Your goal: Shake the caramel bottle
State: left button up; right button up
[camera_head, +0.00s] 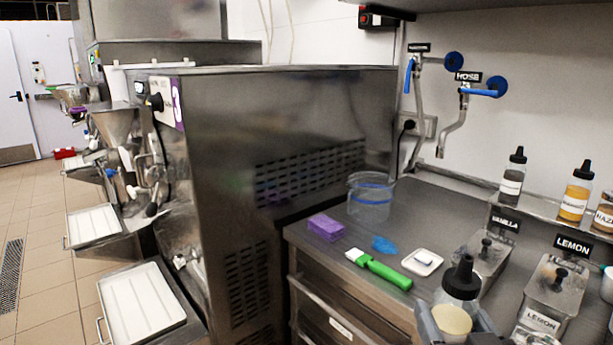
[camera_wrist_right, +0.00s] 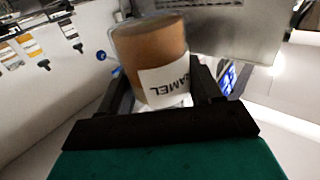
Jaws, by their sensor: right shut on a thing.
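The caramel bottle (camera_head: 462,285) is at the lower right of the head view, with its black nozzle up and a tan part low down. The bottle appears held above the counter. My left gripper is not in view.
Lidded vanilla (camera_head: 486,252) and lemon (camera_head: 555,285) containers stand close right. More bottles (camera_head: 575,195) line the shelf. A large freezer (camera_head: 270,150) stands left.

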notch_tip(320, 180, down, 7)
jog(key=shift+r, duration=0.2)
dwell(0.3)
jog(key=shift+r, duration=0.1)
dwell(0.5)
notch_tip(320, 180, up, 7)
jog(key=shift+r, duration=0.2)
notch_tip(320, 180, down, 8)
jog(key=shift+r, duration=0.25)
dwell(0.6)
